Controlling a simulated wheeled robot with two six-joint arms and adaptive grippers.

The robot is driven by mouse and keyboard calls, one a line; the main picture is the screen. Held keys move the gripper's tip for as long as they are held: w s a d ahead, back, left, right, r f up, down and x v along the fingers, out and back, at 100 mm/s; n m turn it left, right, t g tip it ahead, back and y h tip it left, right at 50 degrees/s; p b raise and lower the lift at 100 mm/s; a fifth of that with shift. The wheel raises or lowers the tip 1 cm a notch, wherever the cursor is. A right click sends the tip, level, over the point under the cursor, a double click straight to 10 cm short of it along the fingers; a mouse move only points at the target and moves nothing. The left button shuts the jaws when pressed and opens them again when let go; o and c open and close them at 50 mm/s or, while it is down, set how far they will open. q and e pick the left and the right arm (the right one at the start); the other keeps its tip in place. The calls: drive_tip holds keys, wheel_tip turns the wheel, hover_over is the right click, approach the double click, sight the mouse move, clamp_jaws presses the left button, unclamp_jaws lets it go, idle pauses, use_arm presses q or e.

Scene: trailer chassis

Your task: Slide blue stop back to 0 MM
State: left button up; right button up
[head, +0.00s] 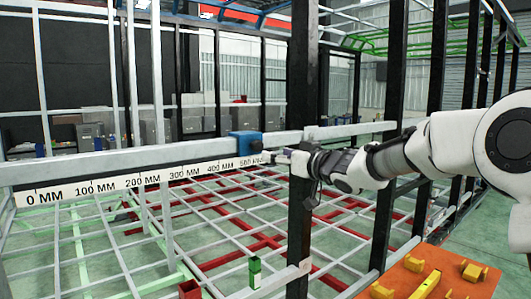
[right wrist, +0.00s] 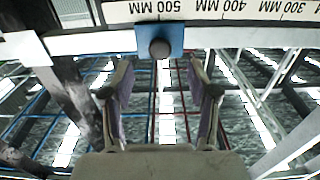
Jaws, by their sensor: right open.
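The blue stop (head: 246,144) sits on the grey rail close to the 500 MM mark. In the right wrist view, the blue stop (right wrist: 175,37) carries a dark round knob (right wrist: 159,48) and lies beside the 500 MM label. My right gripper (head: 273,157) is just to the right of the stop in the head view. In the right wrist view my right gripper (right wrist: 160,67) is open, with the knob ahead between its two fingers and no clear contact. The 0 MM mark (head: 44,197) is at the far left of the scale. My left gripper is not in view.
The white scale strip (head: 150,180) runs under the rail (head: 100,167), which looks clear left of the stop. A black upright post (head: 301,100) stands close to my right gripper. An orange table (head: 440,270) with yellow parts is at lower right.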

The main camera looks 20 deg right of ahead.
sight(259, 145)
drive_tip(key=p+x, duration=0.1)
drive_tip(key=x, duration=0.2)
drive_tip(key=r+p+x, duration=0.1)
drive_tip(key=p+x, duration=0.1)
drive_tip(key=x, duration=0.2)
drive_tip(key=shift+w+r, duration=0.15)
drive_tip(key=shift+r, duration=0.05)
drive_tip(key=shift+d+r, duration=0.1)
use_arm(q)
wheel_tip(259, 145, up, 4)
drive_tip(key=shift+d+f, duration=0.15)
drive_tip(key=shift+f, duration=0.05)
use_arm(e)
clamp_jaws()
